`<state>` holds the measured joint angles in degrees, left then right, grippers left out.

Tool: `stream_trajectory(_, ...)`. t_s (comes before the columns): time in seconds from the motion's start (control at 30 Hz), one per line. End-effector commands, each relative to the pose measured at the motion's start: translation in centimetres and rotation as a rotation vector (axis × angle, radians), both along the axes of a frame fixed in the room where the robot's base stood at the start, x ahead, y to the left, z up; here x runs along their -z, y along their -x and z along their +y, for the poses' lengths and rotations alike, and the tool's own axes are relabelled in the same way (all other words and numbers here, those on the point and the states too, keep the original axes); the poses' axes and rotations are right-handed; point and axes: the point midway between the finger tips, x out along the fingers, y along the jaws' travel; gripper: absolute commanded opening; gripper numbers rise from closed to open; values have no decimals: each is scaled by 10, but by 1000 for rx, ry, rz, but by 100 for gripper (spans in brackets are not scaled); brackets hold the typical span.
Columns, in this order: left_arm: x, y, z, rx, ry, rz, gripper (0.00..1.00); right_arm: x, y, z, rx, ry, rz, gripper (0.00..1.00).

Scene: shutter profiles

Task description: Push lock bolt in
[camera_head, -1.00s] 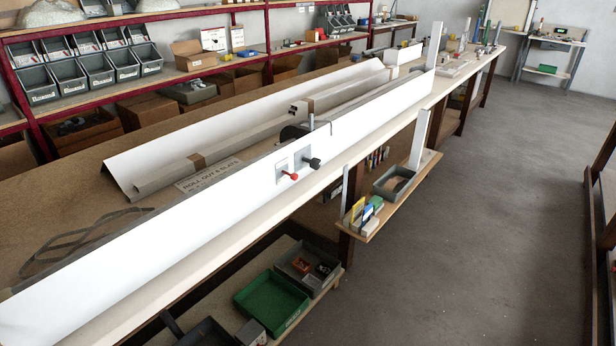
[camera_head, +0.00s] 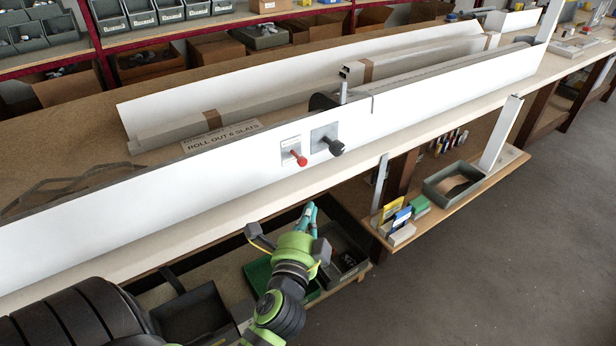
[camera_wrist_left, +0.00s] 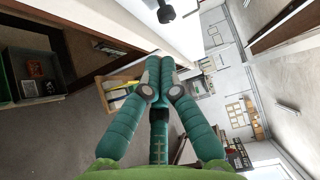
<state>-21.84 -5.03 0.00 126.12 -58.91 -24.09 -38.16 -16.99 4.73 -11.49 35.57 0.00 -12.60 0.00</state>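A red knob on a short pin (camera_head: 298,158) sticks out of a small plate on the front of the long white panel (camera_head: 200,195). A black knob (camera_head: 335,147) sticks out of a darker plate just right of it. I cannot tell from the labels which one is the lock bolt. My left gripper (camera_head: 309,212), with teal fingers, is below the panel and apart from both knobs. In the left wrist view its fingertips (camera_wrist_left: 159,66) are together with nothing between them. A black knob (camera_wrist_left: 166,14) shows at the top there. My right gripper is not in view.
The bench's front edge (camera_head: 230,205) runs below the panel. A side shelf (camera_head: 450,205) with a grey tray (camera_head: 453,186) and small boxes juts out to the right. Bins (camera_head: 195,315) stand on a low shelf under the bench. The floor on the right is clear.

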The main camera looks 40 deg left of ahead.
Motion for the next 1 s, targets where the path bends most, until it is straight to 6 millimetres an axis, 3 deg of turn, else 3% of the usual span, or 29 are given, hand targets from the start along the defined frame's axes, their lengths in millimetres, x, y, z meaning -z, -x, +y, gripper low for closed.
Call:
stream_trajectory(0.2,-9,-23,11,-4,-11,-10,0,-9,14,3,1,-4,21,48)
stream_trajectory(0.57,-8,-94,40,-3,-7,-10,0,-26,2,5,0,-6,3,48)
stream_trajectory(0.8,-6,-104,69,-3,-7,-6,0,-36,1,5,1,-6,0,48)
stream_trajectory(1.0,-5,-107,75,-2,-4,-8,0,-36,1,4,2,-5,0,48)
